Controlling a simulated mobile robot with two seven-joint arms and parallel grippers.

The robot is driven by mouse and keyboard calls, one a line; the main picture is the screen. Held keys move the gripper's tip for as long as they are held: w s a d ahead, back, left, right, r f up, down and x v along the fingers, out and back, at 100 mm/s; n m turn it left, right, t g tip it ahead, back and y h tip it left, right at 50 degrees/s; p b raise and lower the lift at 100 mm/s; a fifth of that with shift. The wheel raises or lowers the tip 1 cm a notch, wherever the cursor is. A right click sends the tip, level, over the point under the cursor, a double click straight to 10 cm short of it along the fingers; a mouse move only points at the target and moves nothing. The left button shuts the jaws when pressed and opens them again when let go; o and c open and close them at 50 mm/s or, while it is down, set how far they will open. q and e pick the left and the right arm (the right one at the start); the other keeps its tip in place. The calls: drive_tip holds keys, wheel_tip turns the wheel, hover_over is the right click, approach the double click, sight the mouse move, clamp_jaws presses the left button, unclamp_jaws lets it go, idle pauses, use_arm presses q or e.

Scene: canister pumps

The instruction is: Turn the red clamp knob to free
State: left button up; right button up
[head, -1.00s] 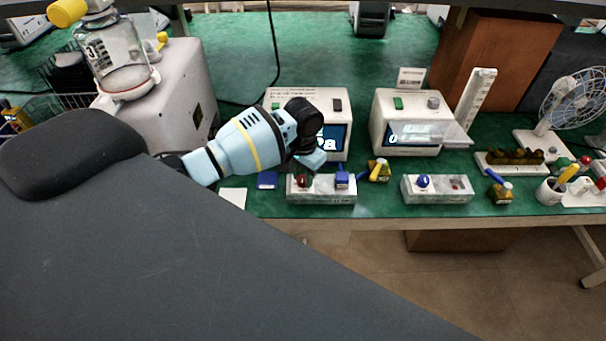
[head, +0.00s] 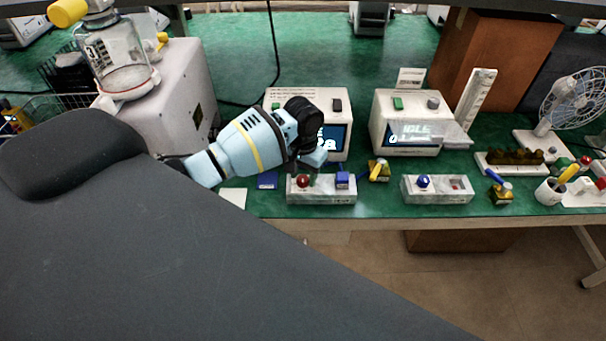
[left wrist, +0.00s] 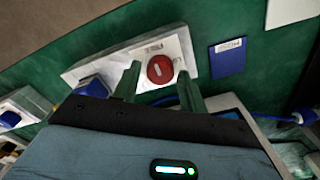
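The red clamp knob (head: 303,181) sits on the left part of a pale block at the bench's front edge. It is round with a white line, and also shows in the left wrist view (left wrist: 160,69). My left gripper (left wrist: 160,82) is open and empty. In the left wrist view its green fingers appear on either side of the knob, with gaps; the depth between them is hard to tell. In the head view the left gripper (head: 312,166) is just above and behind the knob, its fingers mostly hidden. My right gripper is not in view.
A blue block (head: 342,180) sits on the same pale block (head: 322,197), right of the knob. A pump with a screen (head: 338,139) stands close behind. A blue card (head: 267,180) lies left.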

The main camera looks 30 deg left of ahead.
sight(303, 178)
use_arm(q)
drive_tip(key=shift+o, duration=0.5)
drive_tip(key=shift+r, duration=3.9)
drive_tip(key=s+d+f+m+t+h, duration=0.1)
drive_tip(key=s+d+f, duration=0.45)
drive_tip(key=s, duration=0.35)
drive_tip(key=s+d+f+m, duration=0.2)
drive_tip(key=s+d+f, duration=0.2)
drive_tip(key=s+f, duration=0.35)
drive_tip(key=s+a+r+n+t, duration=0.1)
drive_tip(key=s, duration=0.8)
drive_tip(key=s+a+r, duration=0.1)
drive_tip(key=s+a, duration=0.1)
drive_tip(key=s, duration=0.7)
drive_tip(key=w+d+f+t, duration=0.2)
drive_tip(key=w+f+t, duration=0.4)
drive_tip(key=f, duration=0.4)
drive_tip(key=shift+w+d+t+h, duration=0.15)
drive_tip(key=shift+d+t+h, duration=0.25)
drive_tip(key=shift+t, duration=0.4)
